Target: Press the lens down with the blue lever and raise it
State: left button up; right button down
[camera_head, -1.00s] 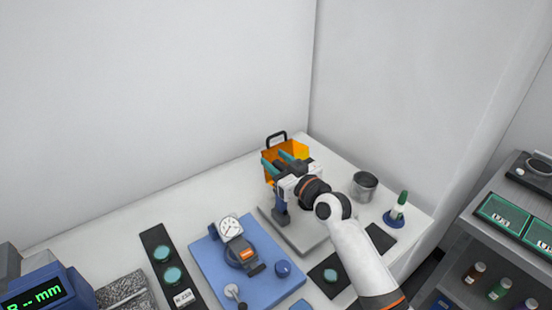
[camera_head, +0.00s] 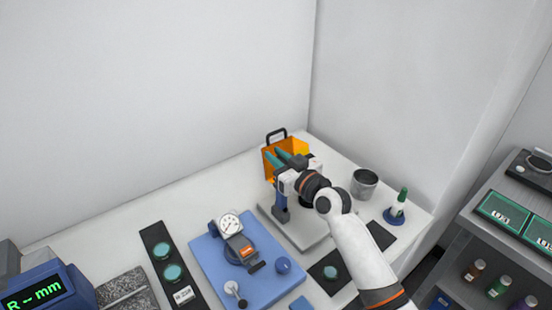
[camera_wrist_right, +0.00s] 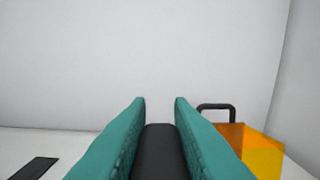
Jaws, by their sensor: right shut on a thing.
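My right gripper (camera_head: 278,157), with teal fingers, is shut in front of the orange-walled device (camera_head: 299,146) with a black top handle. In the right wrist view, a dark bar (camera_wrist_right: 160,150) lies between the fingers (camera_wrist_right: 160,103); I take it for the lever's grip, though its blue colour does not show there. A blue upright post (camera_head: 280,202) stands below the gripper on a grey base plate (camera_head: 303,233). The lens under the lever is hidden by my right gripper and wrist. My left gripper is not in view.
A blue plate (camera_head: 213,265) with a dial gauge (camera_head: 229,224) stands to the left. A black strip (camera_head: 152,238) holds teal discs. A metal cup (camera_head: 364,183) and a green-capped bottle (camera_head: 399,203) stand to the right. The wall rises close behind.

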jog(key=w+d+f+m+b, duration=0.2)
jog(key=w+d+m+b, duration=0.3)
jog(key=d+m+b, duration=0.1)
jog(key=shift+d+f+m+b, duration=0.4)
jog(key=shift+d+b, duration=0.45)
jog(key=c, duration=1.3)
grip_release()
jog(key=b+v, duration=0.2)
jog(key=v, duration=1)
